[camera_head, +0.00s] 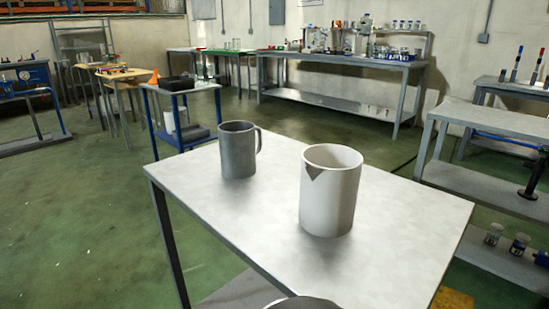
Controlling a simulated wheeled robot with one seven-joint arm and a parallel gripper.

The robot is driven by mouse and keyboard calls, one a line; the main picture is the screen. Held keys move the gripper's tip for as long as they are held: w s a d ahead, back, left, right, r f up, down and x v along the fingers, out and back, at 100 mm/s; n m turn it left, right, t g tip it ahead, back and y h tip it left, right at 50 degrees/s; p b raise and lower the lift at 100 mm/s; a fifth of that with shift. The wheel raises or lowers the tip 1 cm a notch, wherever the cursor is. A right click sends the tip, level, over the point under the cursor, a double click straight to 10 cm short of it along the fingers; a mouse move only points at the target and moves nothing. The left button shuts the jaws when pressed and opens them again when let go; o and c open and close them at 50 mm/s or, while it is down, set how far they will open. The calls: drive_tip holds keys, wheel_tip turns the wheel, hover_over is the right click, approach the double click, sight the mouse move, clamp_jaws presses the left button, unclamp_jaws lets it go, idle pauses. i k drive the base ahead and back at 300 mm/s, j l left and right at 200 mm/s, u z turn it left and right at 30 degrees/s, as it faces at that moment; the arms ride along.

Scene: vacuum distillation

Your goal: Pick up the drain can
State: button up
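Two open-topped vessels stand upright on a pale metal table (400,225) in front of me. One is a dark grey can (238,152) with a handle on its right side, left of the table's middle. The other is a larger off-white can (328,205) with a dark V-shaped notch at its rim, nearer to me and to the right. No label shows which of them is the drain can. The two stand apart with bare tabletop between them. My gripper is not in view. The insides of both cans are mostly hidden.
A dark rounded shape, cut off at the bottom edge, may be part of me. A blue-framed cart (183,88) stands behind the table. A grey bench (480,120) is at the right, a long bench with glassware (345,58) at the back. Green floor (80,220) is clear at the left.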

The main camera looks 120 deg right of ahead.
sight(237, 138)
drive_tip(key=k+j+z, duration=0.1)
drive_tip(key=z, duration=3.8)
drive_tip(key=k+j+u, duration=0.1)
drive_tip(key=k+j, duration=0.05)
drive_tip(key=k, duration=0.05)
